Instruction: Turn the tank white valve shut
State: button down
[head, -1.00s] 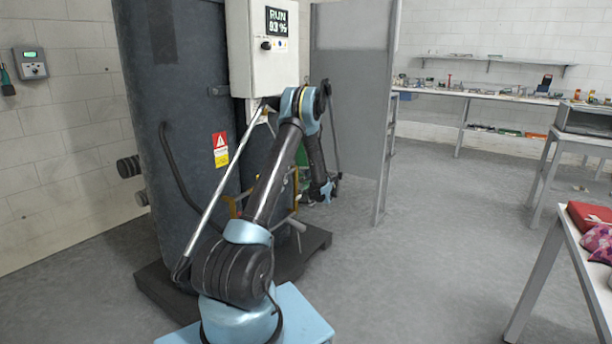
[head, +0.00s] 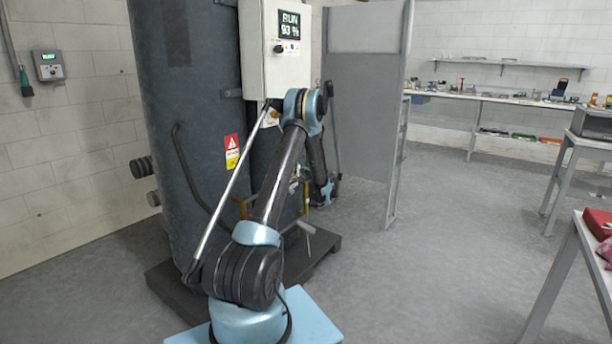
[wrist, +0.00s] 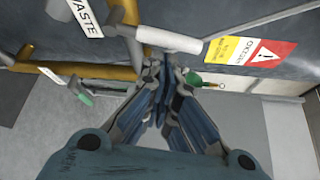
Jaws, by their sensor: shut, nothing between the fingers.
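In the wrist view, a white valve handle (wrist: 172,40) sits on a brownish-yellow pipe (wrist: 125,50) beside a label reading WASTE (wrist: 80,15). My gripper (wrist: 168,75) is shut and empty; its fingertips appear just below the white handle in the picture, and I cannot tell whether they touch it. In the head view, the dark tank (head: 190,110) stands behind my arm.
A grey control box (head: 258,65) with a RUN 93 % display hangs by the tank. A grey panel (head: 362,120) stands to its right. The tank stands on a dark plinth (head: 325,245). Open floor lies to the right, before a table (head: 565,260).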

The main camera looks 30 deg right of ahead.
jog(key=shift+a, duration=0.1)
jog(key=shift+s+a+r, duration=0.25)
jog(key=shift+a+r, duration=0.15)
jog(key=shift+a, duration=0.2)
jog(key=shift+d, duration=0.1)
jog(key=s+d, duration=0.2)
jog(key=s, duration=0.7)
jog(key=shift+d, duration=0.2)
